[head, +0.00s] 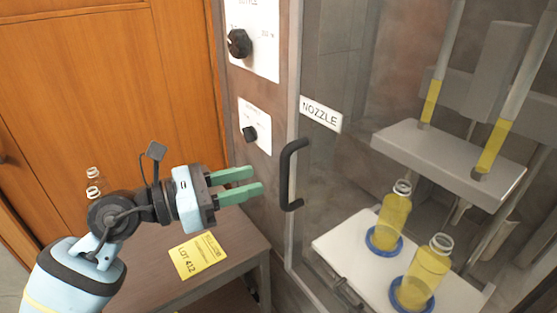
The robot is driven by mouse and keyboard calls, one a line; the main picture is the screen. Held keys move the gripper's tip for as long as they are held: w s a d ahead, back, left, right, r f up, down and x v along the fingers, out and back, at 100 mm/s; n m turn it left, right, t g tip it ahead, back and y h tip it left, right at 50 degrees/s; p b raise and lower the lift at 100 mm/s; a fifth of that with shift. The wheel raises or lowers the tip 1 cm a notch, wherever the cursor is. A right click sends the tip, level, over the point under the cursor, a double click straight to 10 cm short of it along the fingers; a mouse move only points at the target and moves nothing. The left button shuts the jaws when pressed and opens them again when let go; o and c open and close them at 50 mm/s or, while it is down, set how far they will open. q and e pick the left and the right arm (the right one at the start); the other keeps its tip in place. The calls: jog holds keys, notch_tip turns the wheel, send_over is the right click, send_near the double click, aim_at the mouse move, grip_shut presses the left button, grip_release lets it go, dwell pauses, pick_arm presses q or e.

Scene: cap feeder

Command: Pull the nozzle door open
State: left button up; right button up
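The nozzle door (335,165) is a clear panel with a "NOZZLE" label (320,114), and it looks closed. Its black handle (285,175) is a vertical bar near the panel's left edge. My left gripper (257,182) is open, with two green fingers pointing right toward the handle. The fingertips are a little left of the handle, and nothing shows between them. I cannot tell exactly how far they are in depth. My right gripper is not in view.
Behind the door, two yellow bottles (393,222) (425,272) stand in blue rings on a white plate (345,240), under a grey nozzle block (450,155). Black knobs (239,43) (250,134) sit on the left panel. A low table (225,262) bears a yellow lot card (199,255).

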pick_arm(q)
jog(key=p, duration=0.1)
send_over(284, 208)
jog(key=w, duration=0.1)
jog(key=shift+r, duration=0.1)
dwell(0.4)
jog(key=shift+c, duration=0.4)
grip_shut()
